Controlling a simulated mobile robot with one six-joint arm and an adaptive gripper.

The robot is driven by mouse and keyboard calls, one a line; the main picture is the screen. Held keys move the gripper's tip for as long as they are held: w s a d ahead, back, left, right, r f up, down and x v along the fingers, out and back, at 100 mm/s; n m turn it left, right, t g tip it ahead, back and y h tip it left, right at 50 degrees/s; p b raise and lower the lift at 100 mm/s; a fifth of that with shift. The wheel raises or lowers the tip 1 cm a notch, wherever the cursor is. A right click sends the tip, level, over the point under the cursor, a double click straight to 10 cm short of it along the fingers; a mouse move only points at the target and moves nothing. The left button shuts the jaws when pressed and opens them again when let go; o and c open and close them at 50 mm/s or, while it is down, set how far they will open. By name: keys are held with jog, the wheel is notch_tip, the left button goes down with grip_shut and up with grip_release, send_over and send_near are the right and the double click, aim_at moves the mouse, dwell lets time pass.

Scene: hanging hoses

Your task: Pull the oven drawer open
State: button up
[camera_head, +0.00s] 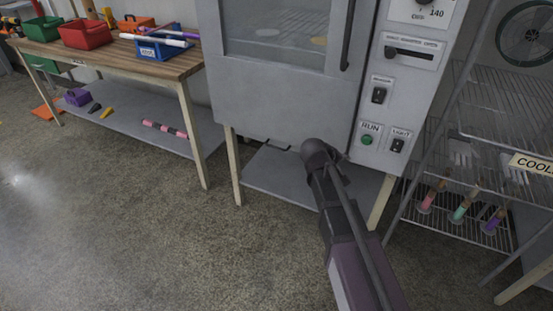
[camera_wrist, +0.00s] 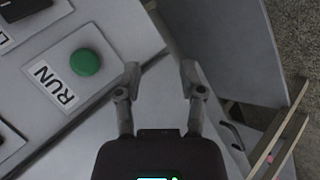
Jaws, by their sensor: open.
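The oven (camera_head: 265,95) is a tall grey cabinet on legs, with a window, a long dark upright handle (camera_head: 346,35) and a control panel at its right. I cannot clearly make out its drawer. A small dark handle-like shape (camera_head: 274,145) shows under the oven's lower edge, and a similar dark shape (camera_wrist: 237,135) shows at the lower right in the wrist view. My gripper (camera_wrist: 160,72) is open, with nothing between its fingers. It is close to the oven's lower right, beside the green RUN button (camera_wrist: 85,62). In the head view my wrist hides the fingers.
A wooden workbench (camera_head: 125,65) with coloured bins stands at the left. A wire rack (camera_head: 500,130) with gloves and coloured-handled tools stands at the right. A low shelf (camera_head: 280,180) lies between the oven's legs. The floor (camera_head: 120,240) in front is clear at the left.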

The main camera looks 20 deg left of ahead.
jog(key=w+a+f+n+t+y+b, duration=0.1)
jog(key=a+f+n+t+b, duration=0.15)
jog(key=a+b, duration=0.4)
jog(key=a+f+n+t+y+b, duration=0.1)
jog(key=a+f+n+t+b, duration=0.2)
jog(key=a, duration=0.7)
jog(key=n+t+y+b, duration=0.2)
jog(key=n+b, duration=0.1)
jog(key=b, duration=0.3)
send_near(276, 148)
jog(key=s, duration=0.3)
jog(key=shift+a+r+g, duration=0.25)
jog(key=shift+a+r, duration=0.05)
jog(key=shift+r, duration=0.2)
jog(key=shift+w, duration=0.1)
jog(key=b+x, duration=0.3)
jog(key=x, duration=1)
jog(key=shift+w+d+f, duration=0.1)
jog(key=shift+w+f, duration=0.05)
jog(key=shift+w, duration=0.15)
grip_shut()
